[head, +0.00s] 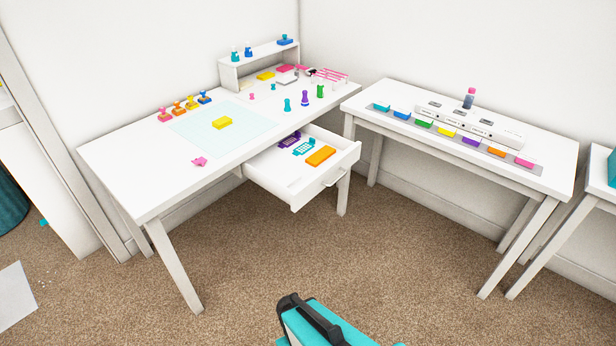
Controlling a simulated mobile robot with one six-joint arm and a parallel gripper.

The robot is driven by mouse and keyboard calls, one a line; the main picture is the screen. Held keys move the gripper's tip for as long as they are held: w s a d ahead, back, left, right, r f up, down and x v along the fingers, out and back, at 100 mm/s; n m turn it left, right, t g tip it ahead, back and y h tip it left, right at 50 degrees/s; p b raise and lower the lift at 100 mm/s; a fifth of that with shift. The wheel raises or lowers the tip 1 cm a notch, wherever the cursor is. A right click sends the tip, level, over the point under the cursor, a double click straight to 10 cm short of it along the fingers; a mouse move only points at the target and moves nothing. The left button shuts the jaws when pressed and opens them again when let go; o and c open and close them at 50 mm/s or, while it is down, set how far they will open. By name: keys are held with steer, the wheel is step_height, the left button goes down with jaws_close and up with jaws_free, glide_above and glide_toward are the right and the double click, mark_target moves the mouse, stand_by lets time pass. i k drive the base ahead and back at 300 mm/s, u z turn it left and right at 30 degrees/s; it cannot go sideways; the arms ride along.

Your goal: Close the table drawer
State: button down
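The table drawer (277,185) is white and stands pulled out from the front of the white table (150,178). Its handle (336,177) is on the front panel, facing right and toward me. Inside lie an orange block (320,156), a purple piece (289,139) and a teal piece (303,148). A teal and black part of my own body shows at the bottom edge, well apart from the drawer. My gripper cannot be made out in this view.
A second white table (555,180) with a row of coloured blocks stands to the right of the drawer. Carpeted floor (235,255) in front of the drawer is clear. A pale sheet (14,295) lies on the floor at far left.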

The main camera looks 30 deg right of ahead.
mark_target(263, 168)
steer(key=u, duration=0.8)
steer(key=k, duration=0.45)
steer(key=z, duration=0.1)
steer(key=i, duration=0.95)
